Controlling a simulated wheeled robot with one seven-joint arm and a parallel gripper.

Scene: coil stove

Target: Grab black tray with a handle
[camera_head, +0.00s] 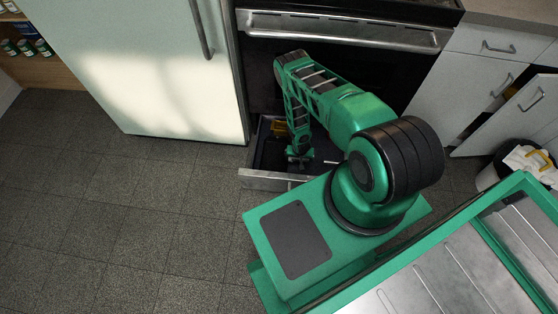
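An open drawer (262,181) sits low under the oven, and its inside is dark. A dark flat shape lies in it around my gripper; I cannot tell whether this is the black tray or the drawer floor. A small light bar shows just right of my gripper, and I cannot tell whether it is a handle. My gripper (299,162) points down into or just above the drawer. It is small in the picture, and its fingers are not clear. My arm hides the right part of the drawer.
The oven door with its long handle (345,29) stands above the drawer. A white fridge (150,70) is at the left. White cabinets (465,85) are at the right, one with its door open, near a bin (488,178). The tiled floor (120,210) at the left is clear.

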